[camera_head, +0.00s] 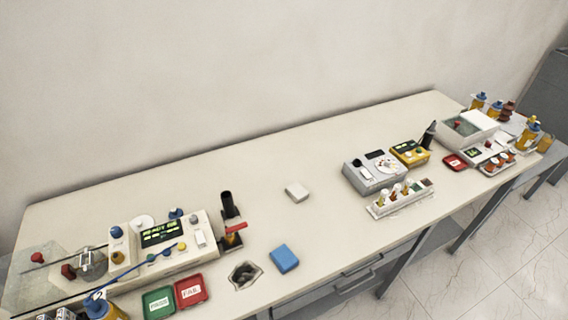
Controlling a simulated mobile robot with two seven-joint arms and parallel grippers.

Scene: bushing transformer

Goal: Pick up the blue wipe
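The blue wipe (284,258) is a small folded blue block lying flat on the long pale bench (330,160), near its front edge in the lower middle of the head view. It lies to the right of a dark, irregular patch or small dish. Nothing touches the wipe from above. Neither of my grippers shows in the head view.
Left of the wipe are a dark patch or dish (245,275), a red FAIL tray (191,290), a green PASS tray (158,302) and a tester with a lit display (161,234). A white block (297,192) lies behind. A vial rack (400,199) stands right. Mid-bench is clear.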

